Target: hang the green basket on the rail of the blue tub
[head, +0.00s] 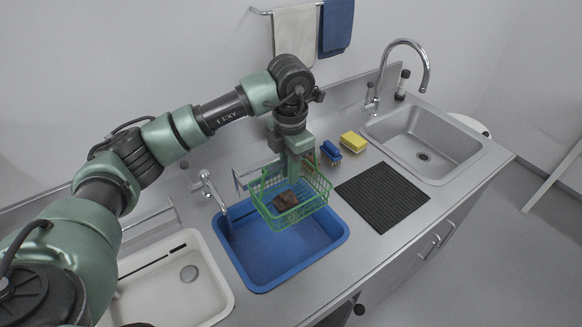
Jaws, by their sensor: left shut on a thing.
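The green wire basket (316,203) is in the head view, over the right back part of the blue tub (258,286). A brown sherd (285,200) lies in the basket. A metal rail (240,178) shows behind the tub, partly hidden by the basket and gripper. I cannot tell whether the basket touches the rail. My right gripper is not in view.
A white basin (215,290) is left of the tub. A tap (209,188) stands at the tub's back left. A dark ribbed mat (382,197), a yellow sponge (354,141) and a blue brush (331,151) lie to the right. A steel sink (425,140) is farther right.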

